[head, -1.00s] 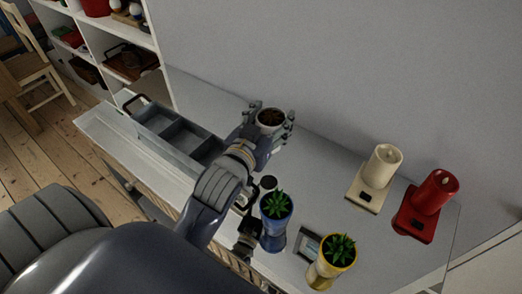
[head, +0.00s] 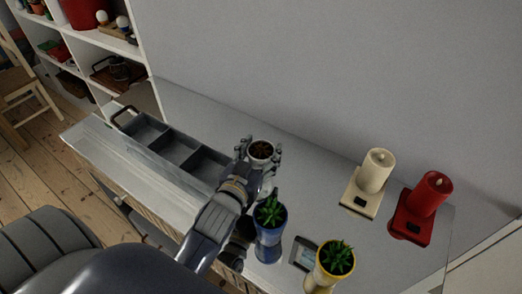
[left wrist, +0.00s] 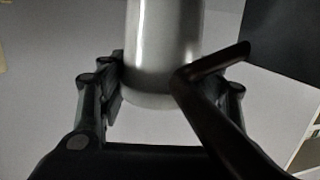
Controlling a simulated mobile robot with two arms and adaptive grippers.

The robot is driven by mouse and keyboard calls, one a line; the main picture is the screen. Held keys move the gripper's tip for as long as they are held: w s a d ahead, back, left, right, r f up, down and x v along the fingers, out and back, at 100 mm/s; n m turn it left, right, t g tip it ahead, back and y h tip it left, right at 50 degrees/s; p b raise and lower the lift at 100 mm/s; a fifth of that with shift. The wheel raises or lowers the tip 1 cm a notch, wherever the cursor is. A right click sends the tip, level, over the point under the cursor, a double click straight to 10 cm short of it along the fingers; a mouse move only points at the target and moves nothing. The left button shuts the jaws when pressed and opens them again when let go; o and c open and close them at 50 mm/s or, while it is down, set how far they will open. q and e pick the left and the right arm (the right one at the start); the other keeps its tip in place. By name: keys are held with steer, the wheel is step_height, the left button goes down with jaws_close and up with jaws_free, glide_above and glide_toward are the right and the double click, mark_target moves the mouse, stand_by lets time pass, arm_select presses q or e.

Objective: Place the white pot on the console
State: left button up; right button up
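The white pot (head: 261,151), with dark brown contents at its top, is between the fingers of my left gripper (head: 259,158) in the head view. In the left wrist view the pot's pale, smooth side (left wrist: 163,50) fills the space between the two fingers (left wrist: 165,92), which appear closed on it. A dark bent bar crosses in front of the right finger there. The pot is over the console (head: 315,185), a glossy grey top along the wall. I cannot tell whether its base touches the surface. My right gripper is not in view.
A blue pot (head: 270,240) with a green plant stands close to my left gripper. A yellow pot (head: 328,280) with a plant, a small frame (head: 303,255), a cream candle (head: 376,170) and a red candle (head: 427,193) stand rightward. A compartmented grey tray (head: 165,148) lies left.

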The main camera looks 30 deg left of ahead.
mark_target(255, 160)
arm_select(q)
steer(key=shift+o, duration=0.7)
steer(key=shift+r, duration=0.15)
steer(key=s, duration=0.6)
steer(key=shift+s+d+r+b, duration=0.15)
steer(key=shift+d+r+b, duration=0.2)
steer(key=shift+r, duration=0.05)
steer(key=shift+s+r, duration=0.2)
steer(key=shift+s, duration=0.35)
